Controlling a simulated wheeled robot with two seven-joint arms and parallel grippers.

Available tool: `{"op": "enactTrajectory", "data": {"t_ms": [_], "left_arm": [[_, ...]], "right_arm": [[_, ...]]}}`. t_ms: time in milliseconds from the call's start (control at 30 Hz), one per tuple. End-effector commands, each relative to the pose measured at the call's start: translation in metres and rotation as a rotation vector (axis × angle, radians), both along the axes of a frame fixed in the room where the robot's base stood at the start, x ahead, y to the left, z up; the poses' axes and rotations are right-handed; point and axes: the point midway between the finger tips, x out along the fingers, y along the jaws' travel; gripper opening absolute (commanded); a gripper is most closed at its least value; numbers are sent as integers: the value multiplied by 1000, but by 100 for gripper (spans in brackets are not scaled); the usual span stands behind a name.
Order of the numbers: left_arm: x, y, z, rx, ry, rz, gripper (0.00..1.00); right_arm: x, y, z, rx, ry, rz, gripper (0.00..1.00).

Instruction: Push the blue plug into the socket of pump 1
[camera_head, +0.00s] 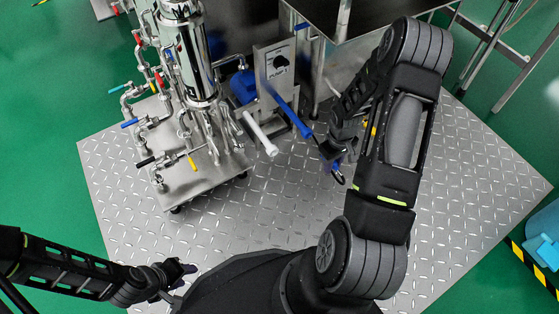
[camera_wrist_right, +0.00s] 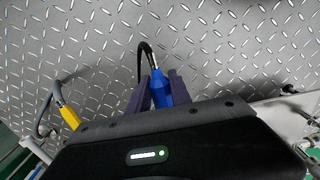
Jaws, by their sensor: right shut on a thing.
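The blue plug (camera_wrist_right: 158,90) with a black cable sits between the two dark fingers of my right gripper (camera_wrist_right: 160,88) in the right wrist view. That gripper is shut on it. In the head view my right gripper (camera_head: 336,152) is right of the pump panel (camera_head: 279,68), apart from it; the plug is mostly hidden there. The panel has a black knob and small lettering that I cannot read surely. I cannot make out the socket. My left gripper (camera_head: 182,268) is low at the left over the plate, far from the pump; its opening is unclear.
A steel piping stand (camera_head: 190,120) with coloured valve handles is left of the pump. A blue bar (camera_head: 293,115) and a white cylinder (camera_head: 260,133) are by the panel. A yellow connector (camera_wrist_right: 70,117) on a grey cable shows in the wrist view. The front plate is clear.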

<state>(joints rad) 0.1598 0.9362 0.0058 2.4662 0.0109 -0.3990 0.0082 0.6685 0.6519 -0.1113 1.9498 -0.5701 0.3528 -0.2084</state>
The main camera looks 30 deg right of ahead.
Motion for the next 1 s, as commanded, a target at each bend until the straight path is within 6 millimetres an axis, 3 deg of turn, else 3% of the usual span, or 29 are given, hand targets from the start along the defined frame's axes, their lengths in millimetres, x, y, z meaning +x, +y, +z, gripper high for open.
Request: {"op": "enactTrajectory", "data": {"t_ms": [1000], "left_arm": [[0,0,-11,0,0,0,38]], "right_arm": [[45,-1,-1,0,-1,0,0]]}}
